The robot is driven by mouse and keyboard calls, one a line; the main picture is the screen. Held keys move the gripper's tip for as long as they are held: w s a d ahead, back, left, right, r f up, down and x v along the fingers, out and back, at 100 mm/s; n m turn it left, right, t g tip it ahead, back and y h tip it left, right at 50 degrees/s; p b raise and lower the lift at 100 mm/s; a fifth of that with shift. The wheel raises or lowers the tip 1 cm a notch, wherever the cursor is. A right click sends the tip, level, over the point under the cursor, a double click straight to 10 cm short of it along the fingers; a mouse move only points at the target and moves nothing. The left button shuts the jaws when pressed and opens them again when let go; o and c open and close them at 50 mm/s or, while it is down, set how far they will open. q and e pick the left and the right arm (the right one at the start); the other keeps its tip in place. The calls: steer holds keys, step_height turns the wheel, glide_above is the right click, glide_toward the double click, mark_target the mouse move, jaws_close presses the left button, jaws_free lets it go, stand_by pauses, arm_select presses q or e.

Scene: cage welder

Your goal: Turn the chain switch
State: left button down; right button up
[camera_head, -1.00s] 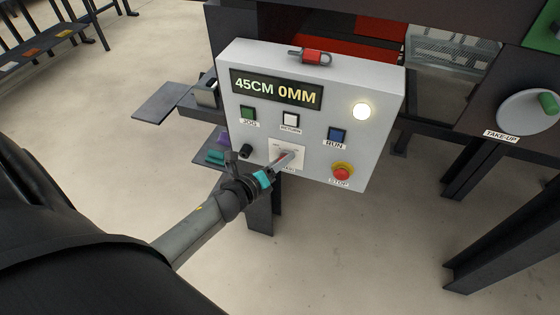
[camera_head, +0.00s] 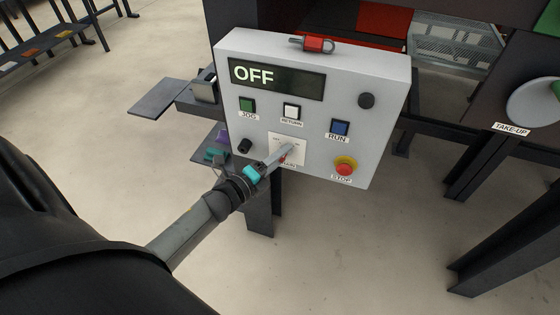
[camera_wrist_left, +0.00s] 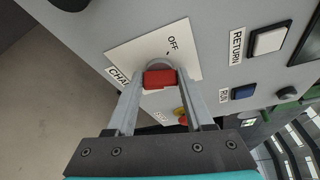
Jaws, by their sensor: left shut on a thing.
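The chain switch has a red handle (camera_wrist_left: 159,79) on a white plate (camera_wrist_left: 125,52) with an "OFF" mark, seen in the left wrist view. In the head view the plate (camera_head: 287,142) is low in the middle of the grey control box (camera_head: 215,75), and the handle is mostly hidden. My left gripper (camera_head: 284,156) reaches in from the lower left. It is shut on the red handle, with one finger on each side in the left wrist view (camera_wrist_left: 161,88). The box display (camera_head: 277,78) reads "OFF". My right gripper is not in view.
Around the switch are a green JOG button (camera_head: 246,105), a white RETURN button (camera_head: 291,111), a blue RUN button (camera_head: 340,128), a red STOP button (camera_head: 345,166) and a black knob (camera_head: 244,146). A red padlock (camera_head: 314,44) lies on top. The round lamp (camera_head: 366,101) is dark.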

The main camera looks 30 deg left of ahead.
arm_select(q)
steer(key=n+t+b, duration=0.1)
steer(key=n+b, duration=0.1)
steer(key=n, duration=0.1)
steer(key=n+t+b, duration=0.1)
steer(key=n, duration=0.3)
steer(key=n+t+b, duration=0.2)
steer(key=n, duration=0.1)
steer(key=shift+f+n+y+b, duration=0.3)
steer(key=shift+f, duration=0.1)
steer(key=shift+d+n, duration=0.1)
steer(key=shift+n, duration=0.5)
steer(key=shift+n+t+y+b, duration=0.3)
steer(key=shift+n+t, duration=0.1)
steer(key=shift+n, duration=0.2)
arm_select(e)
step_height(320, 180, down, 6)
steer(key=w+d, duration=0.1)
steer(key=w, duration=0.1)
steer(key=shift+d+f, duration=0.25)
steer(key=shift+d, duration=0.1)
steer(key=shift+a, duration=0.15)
arm_select(q)
steer(key=c, duration=0.7)
jaws_free()
steer(key=o, duration=0.4)
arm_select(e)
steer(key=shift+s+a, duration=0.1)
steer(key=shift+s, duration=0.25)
